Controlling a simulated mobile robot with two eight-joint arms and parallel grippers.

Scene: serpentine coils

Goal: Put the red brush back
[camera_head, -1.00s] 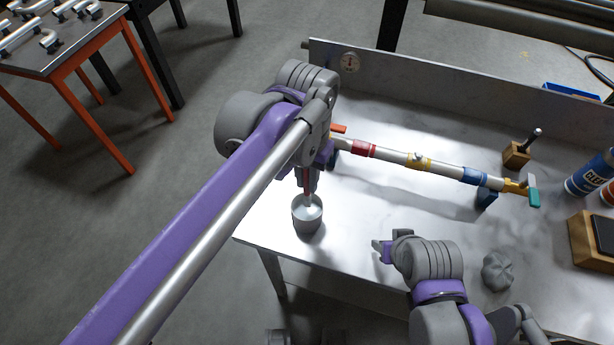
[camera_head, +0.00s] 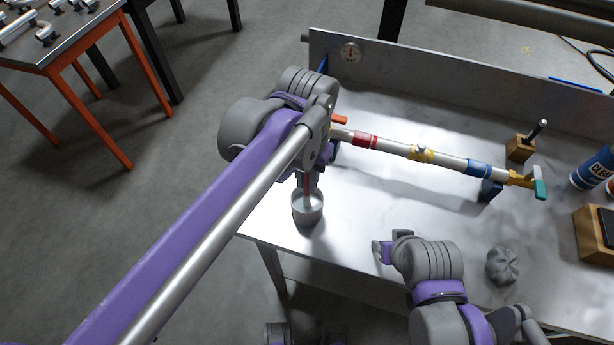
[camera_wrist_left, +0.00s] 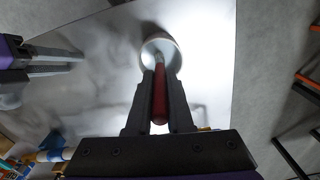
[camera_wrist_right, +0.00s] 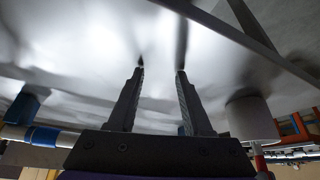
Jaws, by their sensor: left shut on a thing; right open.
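The red brush (camera_head: 307,185) stands upright with its lower end in a grey metal cup (camera_head: 307,213) near the left front corner of the bench. My left gripper (camera_head: 307,176) is shut on the brush handle just above the cup. In the left wrist view the red handle (camera_wrist_left: 159,95) lies between the fingers, and its far end is inside the cup (camera_wrist_left: 161,52). The brush head is hidden in the cup. My right gripper (camera_head: 384,249) is open and empty, low over the bench front; its parted fingers show in the right wrist view (camera_wrist_right: 160,75).
A pipe (camera_head: 393,147) with red, yellow and blue bands runs across the bench behind. A grey crumpled lump (camera_head: 502,265), a wooden block with a dark peg (camera_head: 520,148), a blue can (camera_head: 592,168) and a wooden box (camera_head: 590,222) stand to the right.

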